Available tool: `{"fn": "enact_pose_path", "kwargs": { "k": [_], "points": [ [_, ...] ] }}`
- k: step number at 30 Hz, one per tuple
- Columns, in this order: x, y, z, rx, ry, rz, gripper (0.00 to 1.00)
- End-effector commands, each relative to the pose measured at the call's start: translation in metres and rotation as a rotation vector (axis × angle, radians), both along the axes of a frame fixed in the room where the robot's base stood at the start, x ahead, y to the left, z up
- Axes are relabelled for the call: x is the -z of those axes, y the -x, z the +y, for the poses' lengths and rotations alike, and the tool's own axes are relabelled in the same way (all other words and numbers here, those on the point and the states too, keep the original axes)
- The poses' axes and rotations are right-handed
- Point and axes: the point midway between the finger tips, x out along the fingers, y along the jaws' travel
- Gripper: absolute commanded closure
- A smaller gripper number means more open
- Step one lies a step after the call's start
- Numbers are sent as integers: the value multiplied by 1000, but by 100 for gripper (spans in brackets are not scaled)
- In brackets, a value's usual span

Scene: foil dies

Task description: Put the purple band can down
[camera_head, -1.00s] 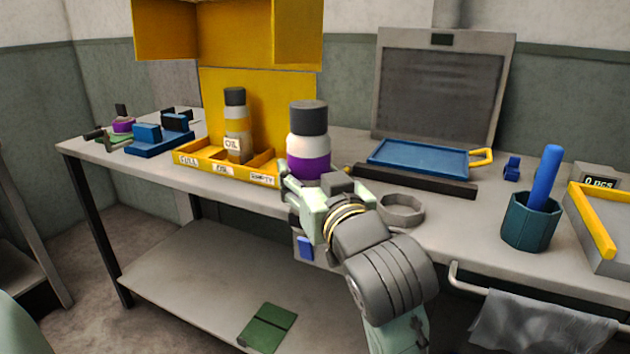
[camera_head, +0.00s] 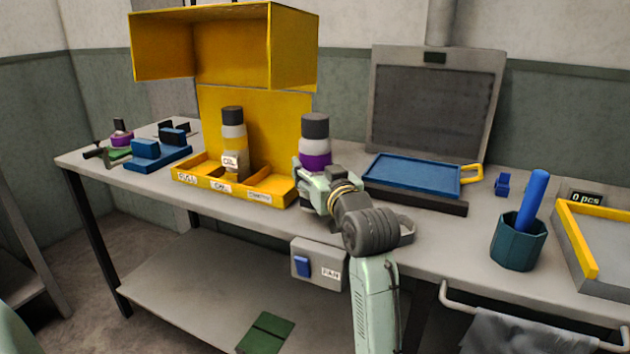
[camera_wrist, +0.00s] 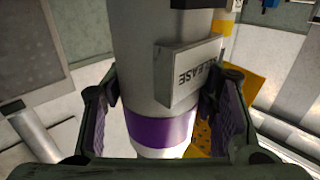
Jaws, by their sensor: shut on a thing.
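The purple band can (camera_head: 315,146) has a dark grey cap, a white upper body and a purple band. My gripper (camera_head: 316,178) is shut around it, and the can is upright, just right of the yellow tray. In the wrist view the can (camera_wrist: 160,90) stands between both fingers (camera_wrist: 165,125), with the purple band low between them and a label plate on its side, partly readable. My gripper hides part of the can's lower body in the head view. I cannot tell whether its base touches the bench.
The yellow tray (camera_head: 215,186) has labelled compartments and holds a yellow band can (camera_head: 234,150). A yellow hood (camera_head: 225,45) hangs above. A blue tray (camera_head: 415,168) lies to the right, with a round grey ring behind my wrist. A teal cup (camera_head: 518,243) stands further right.

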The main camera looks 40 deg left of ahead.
Motion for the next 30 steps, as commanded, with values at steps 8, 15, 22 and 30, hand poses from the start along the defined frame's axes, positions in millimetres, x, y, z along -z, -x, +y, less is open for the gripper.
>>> {"fn": "enact_pose_path", "kwargs": {
  "k": [8,15,22,30],
  "points": [
    [30,0,0,-1,-2,1,93],
    [33,1,0,-1,-3,-2,93],
    [38,1,0,-1,0,1,45],
    [38,0,0,-1,0,1,27]
  ]
}}
